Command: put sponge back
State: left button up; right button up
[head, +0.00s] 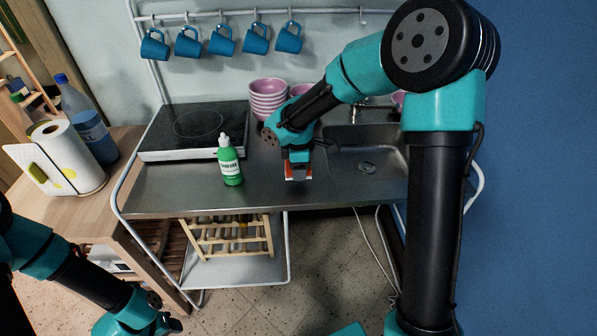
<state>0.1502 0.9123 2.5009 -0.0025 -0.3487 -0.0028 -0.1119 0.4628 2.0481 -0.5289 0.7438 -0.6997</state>
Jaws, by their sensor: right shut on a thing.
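My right gripper (298,170) points down over the steel counter, left of the sink. It is shut on a small orange-red and white thing, which looks like the sponge (298,178); the gripper hides most of it. The sponge is at or just above the counter; I cannot tell if it touches. My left gripper (168,325) is low at the bottom edge, away from the counter, and its jaws do not show clearly.
A green bottle (229,162) stands left of my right gripper. Stacked pink bowls (268,98) stand behind it. The sink (365,150) is to the right, a cooktop (190,132) to the left. Blue mugs (222,41) hang above. The counter's front left is clear.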

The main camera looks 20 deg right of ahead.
jog(key=shift+w+d, duration=0.2)
jog(key=shift+w, duration=0.25)
jog(key=shift+w+d, duration=0.1)
jog(key=shift+w, duration=0.15)
jog(key=shift+w+f, duration=0.15)
jog(key=shift+f, duration=1.7)
jog(key=o, duration=0.9)
jog(key=shift+f, duration=0.1)
notch_tip(320, 180, up, 12)
jog(key=shift+r, duration=0.15)
